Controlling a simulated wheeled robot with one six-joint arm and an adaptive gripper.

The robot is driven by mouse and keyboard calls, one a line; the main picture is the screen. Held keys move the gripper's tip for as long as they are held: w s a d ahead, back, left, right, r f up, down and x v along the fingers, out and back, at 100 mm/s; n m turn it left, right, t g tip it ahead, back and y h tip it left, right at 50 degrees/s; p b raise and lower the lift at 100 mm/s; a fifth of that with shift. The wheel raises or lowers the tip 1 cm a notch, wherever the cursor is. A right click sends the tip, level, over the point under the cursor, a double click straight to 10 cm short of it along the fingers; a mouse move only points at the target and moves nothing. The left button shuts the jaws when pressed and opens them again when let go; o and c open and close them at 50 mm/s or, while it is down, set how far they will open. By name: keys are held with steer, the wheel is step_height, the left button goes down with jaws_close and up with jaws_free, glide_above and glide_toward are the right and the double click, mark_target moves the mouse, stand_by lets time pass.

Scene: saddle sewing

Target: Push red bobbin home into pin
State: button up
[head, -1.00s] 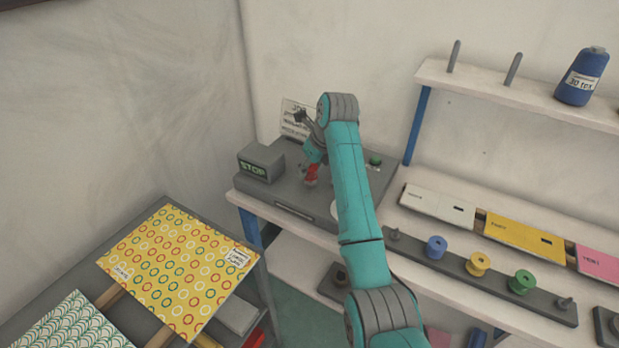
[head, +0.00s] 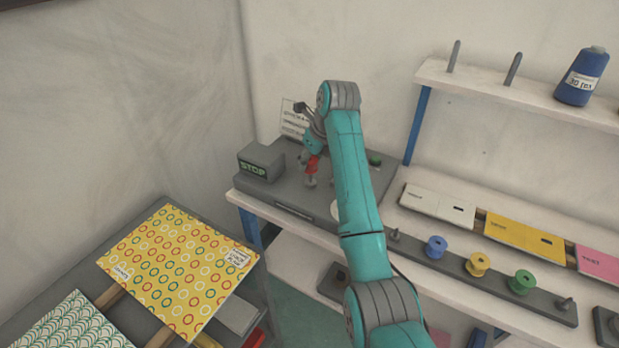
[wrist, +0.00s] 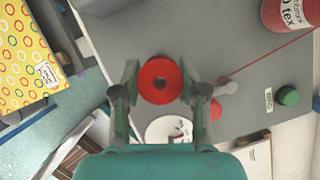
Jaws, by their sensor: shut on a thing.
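In the head view my gripper (head: 309,171) is over the grey machine (head: 275,193), with a red patch of the bobbin (head: 312,164) showing at the fingers. The pin cannot be made out; the bobbin and fingers may cover it. I cannot tell whether the bobbin touches anything beneath it.
A STOP display box (head: 261,163) stands left of my gripper. A rack (head: 455,266) holds blue, yellow and green bobbins.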

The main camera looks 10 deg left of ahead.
steer(key=shift+r, duration=0.25)
steer(key=shift+r, duration=1.9)
